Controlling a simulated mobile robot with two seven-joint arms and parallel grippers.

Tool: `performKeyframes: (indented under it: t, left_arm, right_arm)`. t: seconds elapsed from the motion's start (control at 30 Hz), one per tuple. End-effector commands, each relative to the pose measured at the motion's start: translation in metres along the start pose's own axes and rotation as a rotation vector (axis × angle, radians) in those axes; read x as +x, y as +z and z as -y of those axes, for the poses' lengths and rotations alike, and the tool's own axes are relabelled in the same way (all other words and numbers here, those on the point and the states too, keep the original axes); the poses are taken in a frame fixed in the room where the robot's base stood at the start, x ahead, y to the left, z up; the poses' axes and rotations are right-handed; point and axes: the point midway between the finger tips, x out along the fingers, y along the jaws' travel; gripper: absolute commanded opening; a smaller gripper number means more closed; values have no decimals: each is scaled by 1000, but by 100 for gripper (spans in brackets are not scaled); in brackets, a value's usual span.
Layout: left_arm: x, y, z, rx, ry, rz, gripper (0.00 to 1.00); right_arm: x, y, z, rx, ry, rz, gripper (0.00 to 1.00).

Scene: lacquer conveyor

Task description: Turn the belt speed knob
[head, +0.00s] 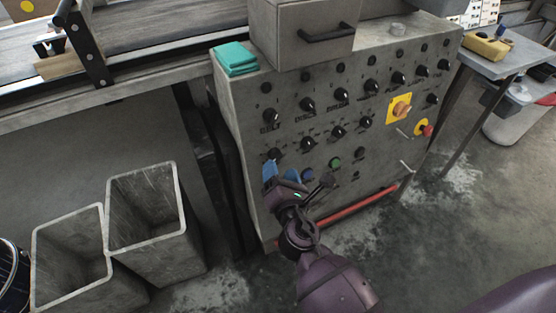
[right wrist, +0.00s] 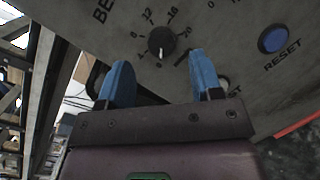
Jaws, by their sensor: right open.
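The belt speed knob (head: 275,154) is a small black knob at the lower left of the grey control panel (head: 375,140). In the right wrist view the knob (right wrist: 161,42) has a white pointer mark and a numbered dial around it, with a partly cut-off label starting "BE" at its upper left. My right gripper (head: 281,171) is open, its blue fingers just below the knob in the head view. In the right wrist view the gripper (right wrist: 158,75) has its fingertips to either side of and below the knob, with nothing between them. Contact with the panel cannot be told.
A blue reset button (right wrist: 272,39) and a green button (head: 335,163) lie right of the knob. Several other knobs and a yellow-backed switch (head: 401,108) fill the panel. A red bar (head: 360,205) runs along its base. Grey bins (head: 150,250) stand at the left.

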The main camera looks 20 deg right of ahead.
Motion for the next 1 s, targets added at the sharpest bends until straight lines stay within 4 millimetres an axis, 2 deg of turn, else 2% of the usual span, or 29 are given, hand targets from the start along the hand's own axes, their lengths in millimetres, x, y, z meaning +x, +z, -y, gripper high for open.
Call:
performKeyframes:
  t: [0.1,0.3,0.7,1.0]
  left_arm:
    - [0,3,0,-3,0,7,43]
    - [-1,9,-1,-5,0,22,43]
    - [-3,8,-1,-5,0,21,43]
    - [-1,3,-1,-5,0,9,43]
  right_arm:
    - [18,1,-1,0,2,1,59]
    - [34,0,1,1,-1,-1,59]
    - [39,-1,1,1,-2,-1,58]
    - [38,0,1,1,-2,-1,12]
